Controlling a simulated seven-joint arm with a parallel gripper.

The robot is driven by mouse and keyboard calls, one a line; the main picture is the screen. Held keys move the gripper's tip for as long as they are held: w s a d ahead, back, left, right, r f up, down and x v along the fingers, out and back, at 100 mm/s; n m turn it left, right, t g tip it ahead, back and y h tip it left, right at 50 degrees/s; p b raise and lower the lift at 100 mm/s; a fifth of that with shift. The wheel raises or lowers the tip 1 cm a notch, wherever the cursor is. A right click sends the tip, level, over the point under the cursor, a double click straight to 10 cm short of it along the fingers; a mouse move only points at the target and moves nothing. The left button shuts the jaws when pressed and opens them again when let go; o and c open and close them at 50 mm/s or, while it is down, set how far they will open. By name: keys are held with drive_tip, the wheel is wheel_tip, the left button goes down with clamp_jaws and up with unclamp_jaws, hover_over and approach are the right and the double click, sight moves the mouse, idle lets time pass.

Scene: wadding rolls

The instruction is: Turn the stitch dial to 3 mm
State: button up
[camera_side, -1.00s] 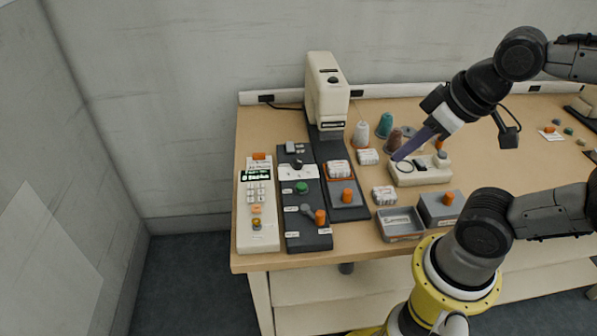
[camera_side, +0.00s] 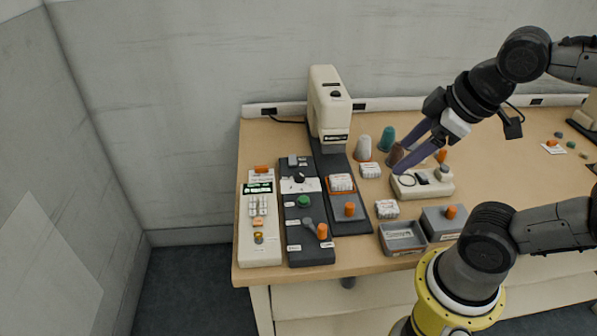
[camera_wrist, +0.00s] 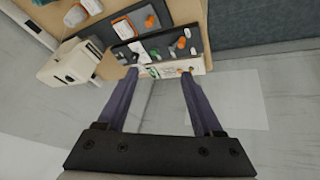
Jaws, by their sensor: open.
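The stitch dial appears to be the small black knob (camera_side: 300,178) on a white plate at the back of a dark control panel (camera_side: 296,226). Its markings are too small to read. The panel also shows in the wrist view (camera_wrist: 166,46), but I cannot make out the dial's setting there. My gripper (camera_side: 404,171) is open and empty, with two long purple fingers pointing down and left. It is well to the right of the dial, by a cream box with a ring. In the wrist view the fingertips (camera_wrist: 160,72) are wide apart with nothing between them.
The panel also has a green button (camera_side: 304,201) and a lever with an orange knob (camera_side: 322,231). A cream keypad unit (camera_side: 259,240) stands left of it, a cream sewing machine (camera_side: 327,105) behind. Thread cones (camera_side: 363,147), white packs (camera_side: 386,208) and grey bins (camera_side: 402,245) stand to the right.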

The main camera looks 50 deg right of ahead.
drive_tip(key=w+d+r+n+g+h, duration=0.1)
drive_tip(key=w+d+r+n, duration=0.1)
drive_tip(key=w+r+n, duration=0.35)
drive_tip(key=n+g+h, duration=0.2)
drive_tip(key=n+g, duration=0.1)
drive_tip(key=n, duration=0.5)
hover_over(299, 174)
drive_tip(key=s+a, duration=0.3)
drive_tip(key=a, duration=0.1)
wheel_tip(299, 174, down, 8)
drive_tip(key=shift+n+g+h, duration=0.4)
drive_tip(key=shift+n+g, duration=0.05)
drive_tip(key=shift+g, duration=0.45)
drive_tip(key=w+d+f, duration=0.1)
drive_tip(key=f, duration=0.6)
drive_tip(key=w+d+f, duration=0.1)
drive_tip(key=f, duration=0.6)
drive_tip(key=w+d+f, duration=0.1)
drive_tip(key=f, duration=0.7)
drive_tip(key=shift+d, duration=0.35)
clamp_jaws()
